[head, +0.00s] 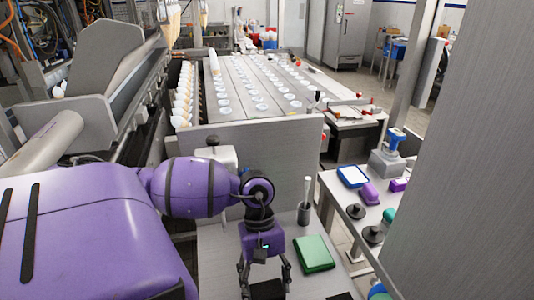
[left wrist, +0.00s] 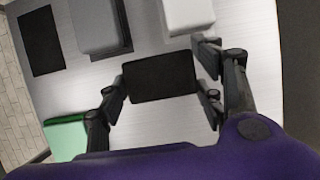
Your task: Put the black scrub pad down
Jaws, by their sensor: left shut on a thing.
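The black scrub pad (left wrist: 160,77) is a dark flat rectangle held by its two short sides between the fingers of my left gripper (left wrist: 160,88) in the left wrist view. In the head view my left gripper (head: 265,277) points down over the table's near part, and the pad (head: 267,291) shows between its fingers, cut by the bottom edge. I cannot tell whether the pad touches the table surface. My right gripper is in neither view.
A green pad (head: 314,253) lies right of the gripper on the metal table (head: 222,258). A holder with an upright handle (head: 304,214) stands behind it. Another dark flat rectangle (left wrist: 41,41), a grey block (left wrist: 96,25) and a white block (left wrist: 188,14) are nearby. A cluttered side table (head: 335,184) stands right.

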